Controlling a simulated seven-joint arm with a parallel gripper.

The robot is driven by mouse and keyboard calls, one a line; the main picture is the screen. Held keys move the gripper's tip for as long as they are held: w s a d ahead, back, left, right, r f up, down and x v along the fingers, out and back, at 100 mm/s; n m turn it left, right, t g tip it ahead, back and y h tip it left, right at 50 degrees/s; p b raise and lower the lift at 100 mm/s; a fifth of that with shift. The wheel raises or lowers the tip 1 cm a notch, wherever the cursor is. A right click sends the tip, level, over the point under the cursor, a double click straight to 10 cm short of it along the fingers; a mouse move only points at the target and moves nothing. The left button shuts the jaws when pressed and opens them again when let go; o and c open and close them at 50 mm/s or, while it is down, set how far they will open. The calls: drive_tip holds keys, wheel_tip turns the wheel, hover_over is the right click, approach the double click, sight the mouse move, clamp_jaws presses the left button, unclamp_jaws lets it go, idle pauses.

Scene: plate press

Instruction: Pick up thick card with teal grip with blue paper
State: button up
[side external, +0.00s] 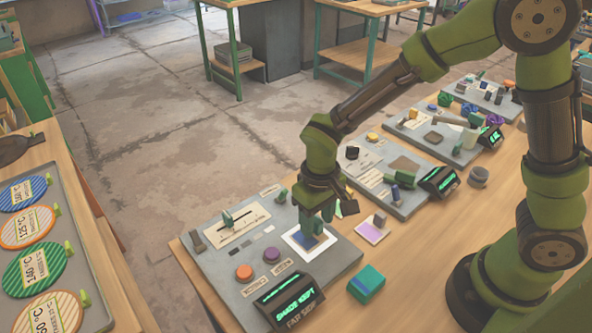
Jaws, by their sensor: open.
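The card with blue paper (308,241) lies on a white-bordered square on the nearest grey panel. A teal upright piece, apparently its grip (328,213), stands at its upper right edge, partly hidden by my gripper. My gripper (322,208) points down right over the card with its jaws open. One dark finger shows to the right of the teal piece. I cannot tell whether the fingers touch the grip.
The grey panel (215,270) holds a slider, an orange button (244,271), a purple button (271,255) and a green-lit display (290,300). A purple-and-white card (372,232) and a teal block (366,284) lie to the right. Round labelled discs (38,270) lie at left.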

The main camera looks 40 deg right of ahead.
drive_tip(key=shift+f, duration=0.45)
drive_tip(key=shift+c, duration=0.2)
clamp_jaws()
drive_tip(key=shift+r, duration=0.1)
